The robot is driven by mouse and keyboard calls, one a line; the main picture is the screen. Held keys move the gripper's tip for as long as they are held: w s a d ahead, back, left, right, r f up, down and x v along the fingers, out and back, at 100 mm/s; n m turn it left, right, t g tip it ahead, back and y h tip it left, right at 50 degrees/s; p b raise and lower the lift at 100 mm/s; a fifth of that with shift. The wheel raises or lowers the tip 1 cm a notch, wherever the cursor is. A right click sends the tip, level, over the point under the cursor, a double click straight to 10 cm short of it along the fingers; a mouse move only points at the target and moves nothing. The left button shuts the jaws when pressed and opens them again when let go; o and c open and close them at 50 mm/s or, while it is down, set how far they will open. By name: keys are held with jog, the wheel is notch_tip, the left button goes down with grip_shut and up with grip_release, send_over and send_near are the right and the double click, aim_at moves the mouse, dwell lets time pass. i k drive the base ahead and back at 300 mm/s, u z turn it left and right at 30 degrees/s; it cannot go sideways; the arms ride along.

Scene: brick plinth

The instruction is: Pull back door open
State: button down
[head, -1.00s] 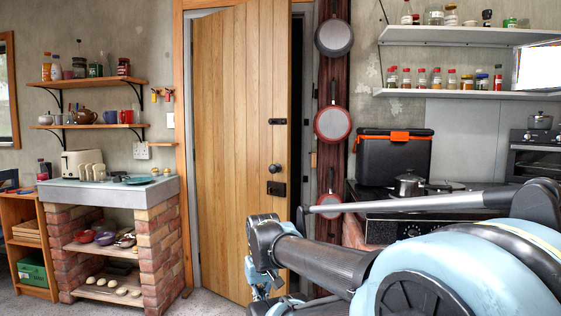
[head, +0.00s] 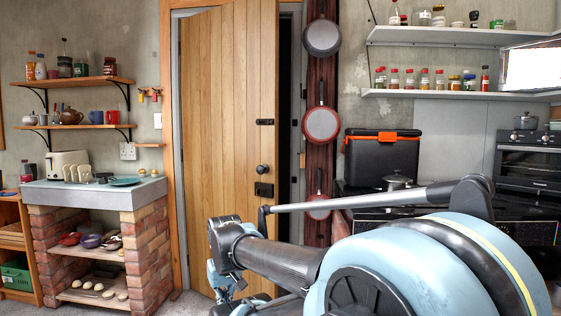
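The wooden plank door (head: 215,130) stands ajar in its frame in the head view, with a dark gap along its right edge. It has a dark round knob (head: 262,170), a black plate (head: 263,189) below the knob and a small black latch (head: 264,122) above it. My arm reaches in from the lower right, and its end is in front of the door's lower right part, below the knob. My gripper (head: 222,296) is at the bottom edge, partly hidden by my arm and cut off by the frame. Its fingers cannot be made out clearly.
A brick plinth (head: 155,250) with a grey top holding a toaster (head: 69,164) stands left of the door. Pans (head: 322,37) hang on the post at right. A black cool box (head: 382,160) and oven (head: 528,160) stand further right.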

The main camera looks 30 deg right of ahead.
aim_at(229, 53)
jog(key=i, duration=0.9)
